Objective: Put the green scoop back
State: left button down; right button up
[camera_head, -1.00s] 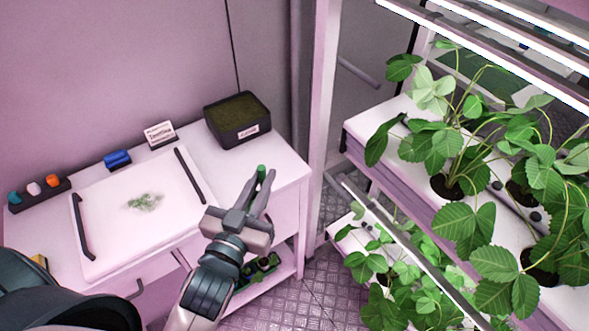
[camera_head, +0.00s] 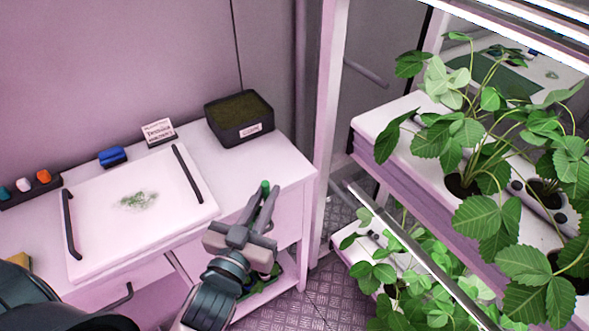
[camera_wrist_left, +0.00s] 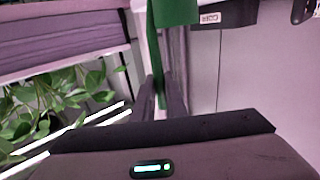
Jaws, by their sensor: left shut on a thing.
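My left gripper (camera_head: 264,192) is shut on the green scoop (camera_head: 265,184). In the head view only a small green tip shows between its fingers, above the right front part of the white table (camera_head: 290,165). In the left wrist view the scoop (camera_wrist_left: 175,12) shows as a broad green part at the top with a thin green strip running down between the fingers (camera_wrist_left: 161,95). The scoop's full shape is cut off there. My right gripper is not in view.
A dark soil box (camera_head: 238,136) stands at the table's back right, beside a small sign (camera_head: 158,131) and a blue block (camera_head: 112,156). A white tray (camera_head: 100,235) bears green bits. A dark holder (camera_head: 14,199) with coloured items is far left. Plant racks (camera_head: 390,125) stand right.

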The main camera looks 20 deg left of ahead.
pick_arm(q)
jog(key=shift+w+d, duration=0.1)
jog(key=shift+w, duration=0.05)
jog(key=w+d+r, duration=0.5)
jog(key=w+d, duration=0.1)
jog(key=w, duration=0.2)
jog(key=w+d+r+h, duration=0.1)
jog(key=w+d+r, duration=0.4)
jog(key=w+d, duration=0.2)
jog(key=shift+w+r+m+p, duration=0.4)
jog(key=shift+w+p, duration=0.05)
jog(key=shift+w, duration=0.45)
jog(key=w+a+f+p, duration=0.3)
jog(key=a+f, duration=0.4)
jog(key=a, duration=0.4)
jog(key=shift+w+f, duration=0.1)
jog(key=shift+f, duration=0.05)
